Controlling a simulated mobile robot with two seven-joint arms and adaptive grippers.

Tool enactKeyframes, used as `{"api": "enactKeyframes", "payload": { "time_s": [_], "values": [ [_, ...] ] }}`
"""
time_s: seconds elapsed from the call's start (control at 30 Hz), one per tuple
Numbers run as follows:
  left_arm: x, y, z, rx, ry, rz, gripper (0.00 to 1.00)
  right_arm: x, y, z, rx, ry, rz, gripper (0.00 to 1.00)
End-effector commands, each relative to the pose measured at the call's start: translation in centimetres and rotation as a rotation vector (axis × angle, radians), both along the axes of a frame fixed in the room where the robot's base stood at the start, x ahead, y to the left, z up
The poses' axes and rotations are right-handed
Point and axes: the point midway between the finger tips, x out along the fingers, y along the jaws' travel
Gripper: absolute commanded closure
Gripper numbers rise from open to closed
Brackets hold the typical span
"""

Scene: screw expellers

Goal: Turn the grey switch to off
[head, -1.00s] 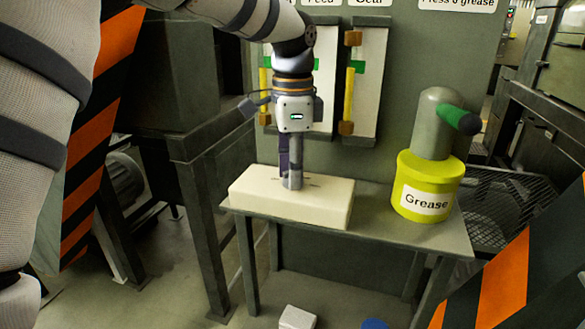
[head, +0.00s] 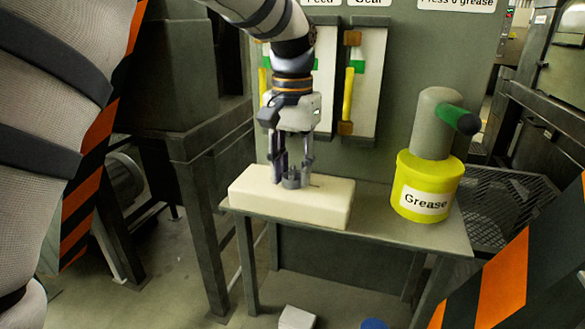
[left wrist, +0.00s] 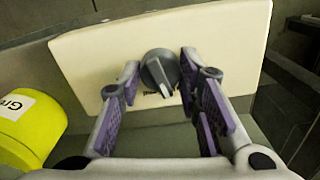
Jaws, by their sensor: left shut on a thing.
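A grey rotary switch (head: 291,182) stands on top of a cream-white box (head: 330,201) on the metal table. In the left wrist view, its round grey knob (left wrist: 158,72) with a raised bar sits between my purple-padded fingers, with dark lettering partly hidden beside it. The bar points down and slightly right in that view. My left gripper (head: 292,175) points straight down over the box, its fingers on either side of the switch and shut on it. My right gripper is not in view.
Behind the table rises a grey panel (head: 415,60) with two gauges. A white block (head: 297,318) and a blue object (head: 374,323) are on the floor.

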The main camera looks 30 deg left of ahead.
Motion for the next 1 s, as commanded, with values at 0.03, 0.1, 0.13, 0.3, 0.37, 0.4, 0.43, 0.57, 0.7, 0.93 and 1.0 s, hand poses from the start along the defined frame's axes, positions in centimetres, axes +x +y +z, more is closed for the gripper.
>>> {"api": "enactKeyframes", "payload": {
  "time_s": [0.03,0.1,0.13,0.3,0.37,0.4,0.43,0.57,0.7,0.93,1.0],
  "values": [
    [0.02,0.05,0.01,0.003,-0.001,0.042,0.96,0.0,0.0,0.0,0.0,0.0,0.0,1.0],
    [0.02,0.05,0.01,0.003,-0.001,0.11,0.96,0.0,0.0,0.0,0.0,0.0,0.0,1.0],
    [0.02,0.04,0.01,0.002,-0.001,0.138,0.96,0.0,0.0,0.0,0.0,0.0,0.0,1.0],
    [0.02,0.04,0.01,0.003,-0.001,0.299,0.96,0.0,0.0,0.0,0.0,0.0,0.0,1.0],
    [0.01,0.06,0.01,0.002,-0.001,0.356,0.96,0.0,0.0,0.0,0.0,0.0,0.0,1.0],
    [0.01,0.08,0.01,0.003,-0.001,0.394,0.96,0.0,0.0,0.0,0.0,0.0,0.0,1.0],
    [0.01,0.06,0.01,0.003,-0.001,0.422,0.96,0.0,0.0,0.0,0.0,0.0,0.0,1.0],
    [0.01,0.07,0.0,0.003,-0.001,0.546,0.96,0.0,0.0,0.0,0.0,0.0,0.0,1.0],
    [0.0,0.06,-0.01,0.003,-0.001,0.676,0.96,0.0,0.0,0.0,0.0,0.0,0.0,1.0],
    [-0.02,0.06,-0.04,0.002,0.0,0.864,0.96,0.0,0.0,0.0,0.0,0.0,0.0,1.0],
    [-0.02,0.04,-0.04,0.002,0.0,0.911,0.96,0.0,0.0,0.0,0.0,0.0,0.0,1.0]
  ]
}}
